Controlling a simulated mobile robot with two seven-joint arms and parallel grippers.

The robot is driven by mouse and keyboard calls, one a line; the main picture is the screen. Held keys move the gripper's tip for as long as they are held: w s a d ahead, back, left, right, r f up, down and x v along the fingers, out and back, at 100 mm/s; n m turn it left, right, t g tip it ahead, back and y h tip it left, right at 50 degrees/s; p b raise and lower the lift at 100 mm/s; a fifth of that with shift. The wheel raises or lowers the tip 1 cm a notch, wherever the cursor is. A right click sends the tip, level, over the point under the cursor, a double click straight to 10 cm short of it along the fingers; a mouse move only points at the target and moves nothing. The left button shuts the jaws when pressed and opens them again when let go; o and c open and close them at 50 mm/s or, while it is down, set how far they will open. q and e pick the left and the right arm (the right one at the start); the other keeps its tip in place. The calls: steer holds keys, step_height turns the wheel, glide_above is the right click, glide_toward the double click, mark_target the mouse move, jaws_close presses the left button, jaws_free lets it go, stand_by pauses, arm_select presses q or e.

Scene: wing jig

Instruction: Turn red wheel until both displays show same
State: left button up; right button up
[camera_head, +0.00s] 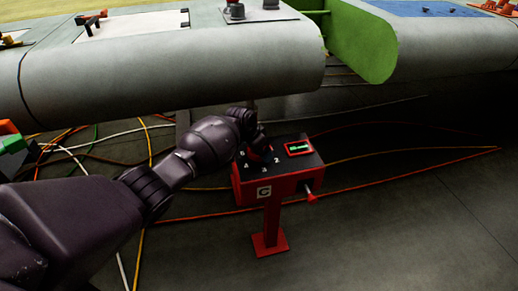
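A red control box (262,188) stands on a red post below the wing section. Its black top carries white numbers and one small display (299,148) with green digits, too small to read. My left arm comes in from the left. Its gripper (262,146) is over the back left of the box top. A red part, likely the red wheel (259,156), shows beneath the gripper, mostly hidden by it. I cannot tell whether the fingers are closed on it. I cannot make out a second display. My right gripper is not in view.
A grey wing section (170,70) hangs just above and behind my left gripper. A green-ended section (375,45) is at the upper right. A red-tipped lever (310,196) sticks out of the box's front right. Coloured cables (150,240) cross the floor.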

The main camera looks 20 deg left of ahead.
arm_select(q)
steer(key=shift+s+f, duration=0.1)
steer(key=shift+f, duration=0.1)
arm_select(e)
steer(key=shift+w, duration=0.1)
arm_select(q)
steer(key=o, duration=0.6)
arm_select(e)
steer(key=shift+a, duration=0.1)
arm_select(q)
steer(key=shift+o, duration=0.2)
steer(key=shift+r, duration=0.1)
steer(key=v, duration=0.2)
steer(key=p+v, duration=0.1)
steer(key=v, duration=0.1)
steer(key=p+v, duration=0.1)
steer(key=v, duration=0.1)
steer(key=shift+w+r, duration=0.25)
steer(key=shift+r, duration=0.05)
steer(key=p+v, duration=0.1)
steer(key=v, duration=0.2)
steer(key=shift+s+a+r, duration=0.1)
steer(key=shift+s, duration=0.05)
steer(key=shift+s+a+r+p, duration=0.15)
steer(key=shift+s+r+p, duration=0.1)
steer(key=shift+r+p, duration=0.15)
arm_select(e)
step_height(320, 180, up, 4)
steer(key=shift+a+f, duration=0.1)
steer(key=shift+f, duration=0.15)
